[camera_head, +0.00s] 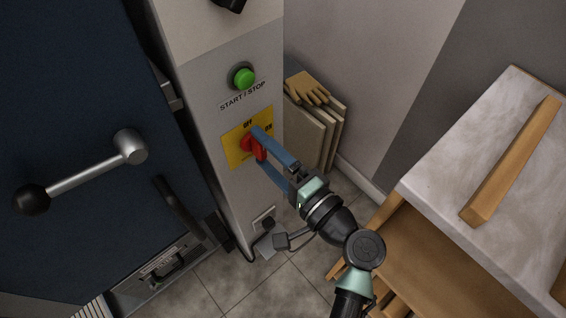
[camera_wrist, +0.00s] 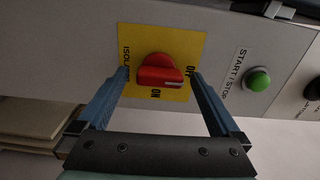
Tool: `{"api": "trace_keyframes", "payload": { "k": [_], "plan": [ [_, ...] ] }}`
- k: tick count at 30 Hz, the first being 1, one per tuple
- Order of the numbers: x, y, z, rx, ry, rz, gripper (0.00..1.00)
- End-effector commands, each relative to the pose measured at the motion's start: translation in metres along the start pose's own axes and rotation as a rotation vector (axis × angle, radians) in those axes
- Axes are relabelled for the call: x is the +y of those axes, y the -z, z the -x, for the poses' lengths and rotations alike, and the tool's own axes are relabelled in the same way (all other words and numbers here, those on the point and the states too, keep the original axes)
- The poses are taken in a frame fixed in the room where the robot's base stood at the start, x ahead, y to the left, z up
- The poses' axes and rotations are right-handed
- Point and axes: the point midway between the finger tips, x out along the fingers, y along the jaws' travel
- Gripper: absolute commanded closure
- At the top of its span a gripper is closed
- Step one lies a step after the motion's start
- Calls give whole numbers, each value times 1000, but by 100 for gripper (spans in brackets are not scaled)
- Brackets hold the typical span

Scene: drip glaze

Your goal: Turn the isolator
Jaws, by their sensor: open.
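The isolator is a red rotary knob (camera_head: 252,146) on a yellow plate (camera_head: 234,156) marked OFF and ON, on the front of a grey column. In the wrist view the red knob (camera_wrist: 158,74) lies crosswise, its white mark at the right end, towards the OFF label. My gripper (camera_head: 260,148) is open at the plate, its two blue fingers on either side of the knob. In the wrist view a gap shows between each finger and the knob. In the head view the fingers hide part of the knob and plate.
A green START/STOP button (camera_head: 244,77) sits above the plate. A dark blue door with a lever handle (camera_head: 95,172) is at left. A pale-topped table (camera_head: 459,150) stands at right.

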Motion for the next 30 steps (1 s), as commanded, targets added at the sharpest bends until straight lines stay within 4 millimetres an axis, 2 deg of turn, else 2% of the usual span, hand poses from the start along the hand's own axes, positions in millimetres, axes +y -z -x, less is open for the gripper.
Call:
{"api": "trace_keyframes", "payload": {
  "k": [5,8,15,21,25,30],
  "plan": [
    [0,0,10,1,-1,-2,0],
    [0,0,27,4,-2,-2,0],
    [-1,0,81,5,-2,-1,0],
    [-1,1,115,3,0,0,0],
    [0,0,126,1,-1,0,0],
    [0,0,130,1,0,1,0]
  ]
}}
